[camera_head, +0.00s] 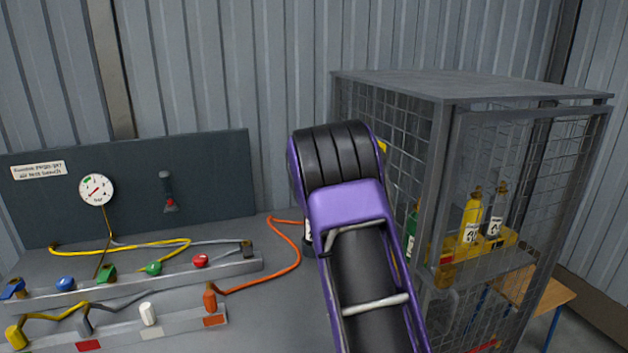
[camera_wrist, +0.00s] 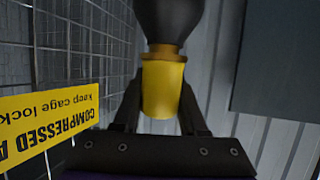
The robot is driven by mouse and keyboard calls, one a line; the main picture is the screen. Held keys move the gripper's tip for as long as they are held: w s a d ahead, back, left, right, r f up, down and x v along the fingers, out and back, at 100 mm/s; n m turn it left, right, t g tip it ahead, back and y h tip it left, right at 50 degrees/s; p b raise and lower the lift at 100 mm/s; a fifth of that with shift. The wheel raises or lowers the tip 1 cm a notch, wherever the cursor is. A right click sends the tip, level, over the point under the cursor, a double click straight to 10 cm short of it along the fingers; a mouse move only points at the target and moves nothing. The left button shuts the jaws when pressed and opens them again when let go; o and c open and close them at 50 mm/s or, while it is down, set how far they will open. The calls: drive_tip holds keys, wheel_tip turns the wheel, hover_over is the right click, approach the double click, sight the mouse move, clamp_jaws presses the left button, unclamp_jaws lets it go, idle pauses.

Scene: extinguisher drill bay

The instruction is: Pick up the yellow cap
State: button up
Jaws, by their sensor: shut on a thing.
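The yellow cap (camera_wrist: 163,90) shows in the middle of the wrist view, between the two dark fingers of my gripper (camera_wrist: 161,102). My gripper is shut on it. A dark rounded body (camera_wrist: 170,18) with a brownish collar adjoins the cap at the top of that view. I cannot tell whether the cap is fixed to it. In the head view, my purple and black arm hides my gripper and the held cap.
A mesh cage (camera_head: 438,170) stands at right, with a yellow bottle (camera_head: 471,220) and others inside. Its yellow sign (camera_wrist: 45,122) is close beside my gripper. At left are a bench (camera_head: 285,325), an orange hose (camera_head: 292,262), coloured fittings and a dark panel (camera_head: 222,180).

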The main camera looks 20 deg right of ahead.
clamp_jaws()
drive_tip(key=shift+r, duration=0.1)
